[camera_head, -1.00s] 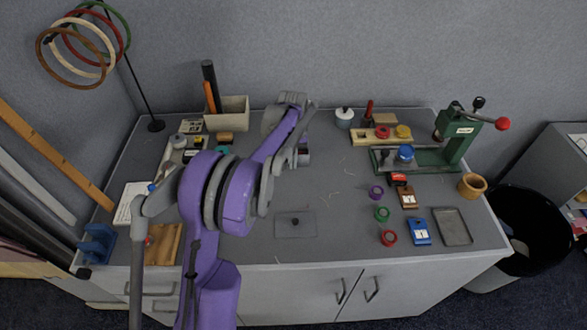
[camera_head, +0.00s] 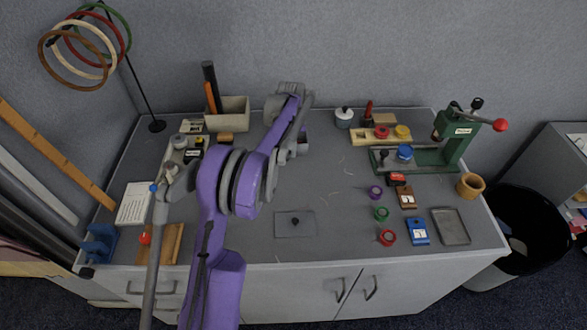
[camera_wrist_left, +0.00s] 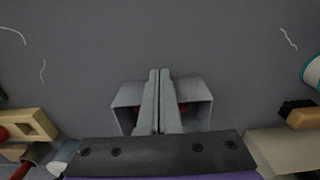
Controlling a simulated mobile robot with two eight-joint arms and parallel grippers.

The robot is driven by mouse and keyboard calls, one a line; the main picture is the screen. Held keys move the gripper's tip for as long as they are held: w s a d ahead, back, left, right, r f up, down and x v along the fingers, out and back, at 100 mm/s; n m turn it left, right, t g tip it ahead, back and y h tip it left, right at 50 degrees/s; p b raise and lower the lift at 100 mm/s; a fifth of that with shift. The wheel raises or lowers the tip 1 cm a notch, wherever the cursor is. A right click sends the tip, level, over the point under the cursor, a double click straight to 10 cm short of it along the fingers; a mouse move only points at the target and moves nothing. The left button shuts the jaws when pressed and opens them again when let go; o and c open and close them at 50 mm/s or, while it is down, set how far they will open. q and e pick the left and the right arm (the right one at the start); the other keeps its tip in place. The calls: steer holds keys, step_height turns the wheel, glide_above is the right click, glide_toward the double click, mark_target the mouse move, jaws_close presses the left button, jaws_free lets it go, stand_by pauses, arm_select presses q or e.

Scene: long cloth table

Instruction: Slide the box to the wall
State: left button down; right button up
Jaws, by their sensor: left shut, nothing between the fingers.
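A beige open-topped box (camera_head: 234,108) stands at the back left of the table, close to the grey wall (camera_head: 330,50). A black and an orange rod stick up out of it. My left gripper (camera_head: 290,90) is at the back of the table, to the right of the box and apart from it. In the left wrist view its two fingers (camera_wrist_left: 160,74) are shut together with nothing between them. A beige surface, likely the box (camera_wrist_left: 285,142), shows at the lower right there. My right gripper is not in view.
A lidded jar (camera_head: 343,117) and a wooden block with red and yellow knobs (camera_head: 380,136) stand right of my left arm. A green press (camera_head: 450,145) is farther right. Several small items crowd the left side. The middle of the table is mostly clear.

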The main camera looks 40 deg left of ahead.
arm_select(q)
steer(key=shift+w+a+p, duration=0.8)
steer(key=shift+w+a, duration=0.5)
steer(key=shift+w, duration=0.2)
steer(key=shift+w+a+p, duration=0.75)
steer(key=shift+w+a, duration=0.25)
steer(key=shift+w, duration=0.2)
steer(key=shift+a, duration=0.1)
